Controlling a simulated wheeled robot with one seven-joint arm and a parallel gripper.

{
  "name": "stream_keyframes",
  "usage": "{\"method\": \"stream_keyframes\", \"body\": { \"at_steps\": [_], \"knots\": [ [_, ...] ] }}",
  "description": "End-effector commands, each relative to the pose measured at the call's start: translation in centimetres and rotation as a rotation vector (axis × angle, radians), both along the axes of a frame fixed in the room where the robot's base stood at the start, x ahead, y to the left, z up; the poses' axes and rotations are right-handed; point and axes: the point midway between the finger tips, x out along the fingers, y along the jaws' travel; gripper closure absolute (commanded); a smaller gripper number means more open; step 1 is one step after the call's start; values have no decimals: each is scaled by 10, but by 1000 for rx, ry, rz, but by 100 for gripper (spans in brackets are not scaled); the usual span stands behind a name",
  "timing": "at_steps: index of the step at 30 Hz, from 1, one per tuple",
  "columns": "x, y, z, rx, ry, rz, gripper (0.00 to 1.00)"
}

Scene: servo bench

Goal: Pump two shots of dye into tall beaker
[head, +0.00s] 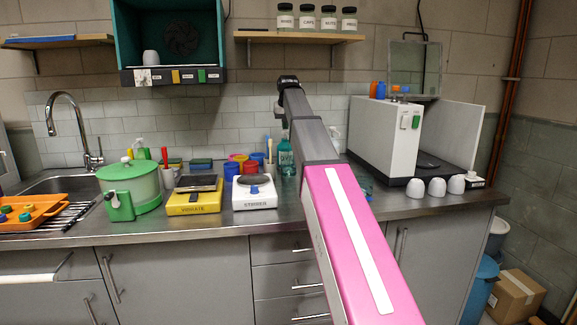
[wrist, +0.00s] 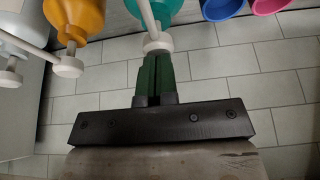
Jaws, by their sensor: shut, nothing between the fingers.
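In the head view a teal pump bottle (head: 287,157) stands at the back of the counter, partly behind my arm. In the wrist view, which looks upside down, the teal bottle (wrist: 155,10) has a white pump head (wrist: 158,43). My gripper (wrist: 156,62) has green fingers, shut and empty, lined up with that pump head; I cannot tell whether they touch it. An orange pump bottle (wrist: 75,18) and a white pump bottle (wrist: 18,35) are beside it. In the head view my arm hides my fingertips. I cannot make out a tall beaker for certain; a bluish clear vessel (head: 366,183) shows partly behind my arm.
A white machine (head: 385,135) and upturned white cups (head: 437,187) are at the right. A jar shelf (head: 300,37) hangs above.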

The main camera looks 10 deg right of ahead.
Motion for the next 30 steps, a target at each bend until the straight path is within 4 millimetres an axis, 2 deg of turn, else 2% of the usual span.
{"method": "stream_keyframes", "body": {
  "at_steps": [7, 16, 30],
  "knots": [
    [-1, 0, -9, 0, 2, 0, 100],
    [-1, 0, -8, 0, 3, 0, 100],
    [0, 0, 14, 0, 2, 0, 100]
  ]
}}
